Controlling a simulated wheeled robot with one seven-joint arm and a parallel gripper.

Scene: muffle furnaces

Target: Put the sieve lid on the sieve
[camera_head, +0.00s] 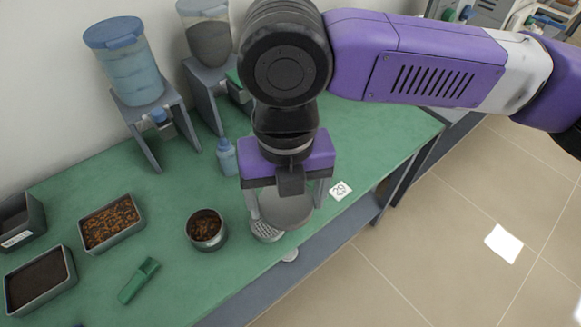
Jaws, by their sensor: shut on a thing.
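My gripper (285,200) points down over the front edge of the green table. Its two fingers are on either side of a round grey disc, which looks like the sieve lid (288,212), and it is shut on it. A light grey piece with holes, which looks like part of the sieve (265,232), shows just below and left of the lid. The lid and gripper hide most of it. I cannot tell whether the lid touches it.
A round tin of brown grains (206,230) stands to the left, with a green scoop (138,281) and filled trays (110,223) beyond. A blue bottle (227,157) stands close behind my gripper. Dispensers (131,70) line the back.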

